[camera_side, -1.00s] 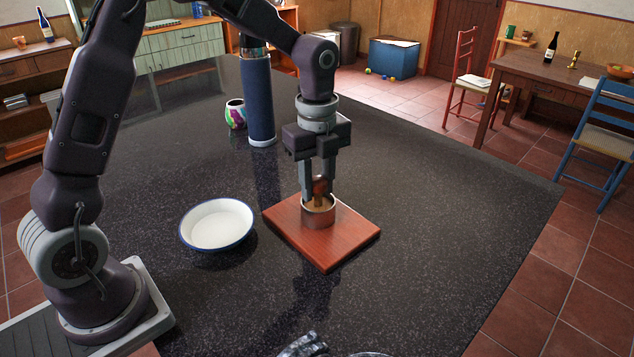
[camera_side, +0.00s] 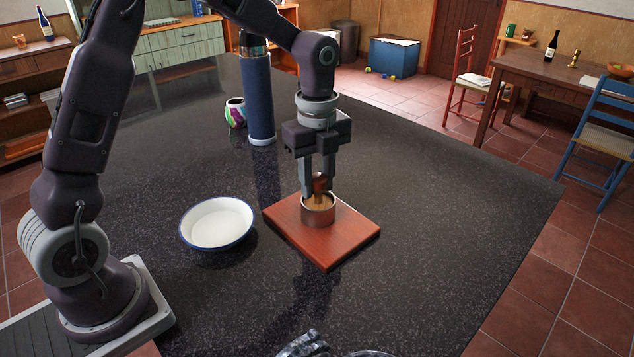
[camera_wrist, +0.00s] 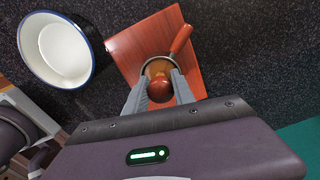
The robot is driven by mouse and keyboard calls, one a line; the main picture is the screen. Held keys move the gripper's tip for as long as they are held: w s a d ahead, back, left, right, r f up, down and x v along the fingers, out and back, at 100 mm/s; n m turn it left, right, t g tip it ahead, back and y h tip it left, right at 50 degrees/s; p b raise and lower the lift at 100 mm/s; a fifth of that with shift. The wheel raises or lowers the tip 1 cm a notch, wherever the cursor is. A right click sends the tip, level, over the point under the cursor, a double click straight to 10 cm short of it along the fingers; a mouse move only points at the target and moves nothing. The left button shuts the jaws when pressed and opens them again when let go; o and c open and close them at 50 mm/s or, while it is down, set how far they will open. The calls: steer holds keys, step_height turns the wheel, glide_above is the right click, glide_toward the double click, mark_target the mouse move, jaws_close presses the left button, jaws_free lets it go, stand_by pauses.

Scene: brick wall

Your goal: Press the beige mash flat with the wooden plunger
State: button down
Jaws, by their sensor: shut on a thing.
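My gripper (camera_side: 317,190) points straight down and is shut on the wooden plunger. The plunger's red-brown knob (camera_wrist: 160,81) shows between the fingers in the wrist view; it shows in the side view as well (camera_side: 320,183). The plunger stands upright, its lower end inside a copper-coloured ring-shaped holder (camera_side: 318,215). The holder sits on a red-brown wooden board (camera_side: 345,242). A tan surface shows inside the holder's rim, but I cannot tell whether it is the beige mash or the plunger's base. The mash is otherwise hidden.
A white bowl with a blue rim (camera_side: 217,222) stands left of the board. A blue flask (camera_side: 258,95) and a colourful cup (camera_side: 236,113) stand behind. A red-brown handle (camera_wrist: 182,38) sticks out from the holder. The dark tabletop (camera_side: 450,210) is clear on the right.

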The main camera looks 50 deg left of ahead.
steer(key=shift+r, duration=1.65)
steer(key=shift+r, duration=1.5)
